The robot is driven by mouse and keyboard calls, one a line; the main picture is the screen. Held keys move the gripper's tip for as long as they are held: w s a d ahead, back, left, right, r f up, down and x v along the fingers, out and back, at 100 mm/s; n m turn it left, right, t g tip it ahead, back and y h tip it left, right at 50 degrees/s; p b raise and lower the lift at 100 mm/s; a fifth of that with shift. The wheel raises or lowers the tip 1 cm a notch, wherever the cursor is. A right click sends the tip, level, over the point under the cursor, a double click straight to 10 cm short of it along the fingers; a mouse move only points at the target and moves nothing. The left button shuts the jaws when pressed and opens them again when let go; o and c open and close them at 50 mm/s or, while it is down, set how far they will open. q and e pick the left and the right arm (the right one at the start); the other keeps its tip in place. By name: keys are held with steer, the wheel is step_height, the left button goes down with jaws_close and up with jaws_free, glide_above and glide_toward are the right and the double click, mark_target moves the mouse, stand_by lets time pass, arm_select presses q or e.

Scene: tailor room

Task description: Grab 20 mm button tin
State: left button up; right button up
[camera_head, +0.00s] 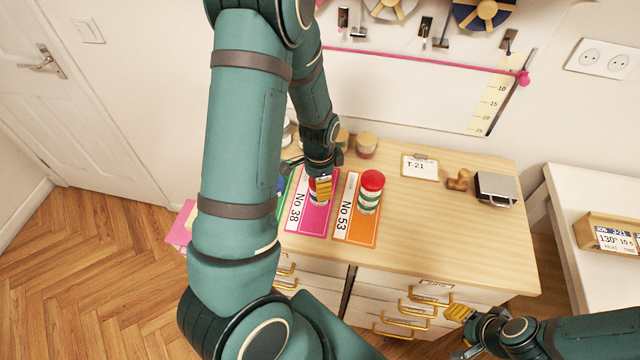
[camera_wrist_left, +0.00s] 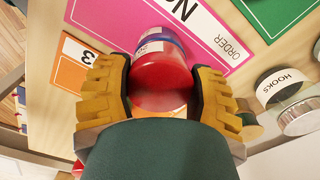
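A tin with a red lid (camera_wrist_left: 160,72) stands on the pink No 38 card (camera_head: 300,212). It also shows in the head view, largely hidden behind the gripper. My left gripper (camera_head: 323,186) comes down over this tin. In the left wrist view its two yellow fingers (camera_wrist_left: 161,72) are spread either side of the red lid, very close to it; a firm grip does not show. A second red-lidded tin (camera_head: 370,192) with green and white bands stands on the orange No 53 card (camera_head: 356,234). No size marking is readable on either tin. My right gripper (camera_head: 460,313) is low at the right, by the drawers.
Several small jars stand behind, one with a HOOKS label (camera_wrist_left: 285,85). A T-21 card (camera_head: 420,168), a wooden stamp (camera_head: 458,181) and a grey box (camera_head: 496,188) are at the table's right. The table (camera_head: 455,235) is bare in its right front.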

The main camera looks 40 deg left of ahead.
arm_select(q)
steer(key=shift+c, duration=1)
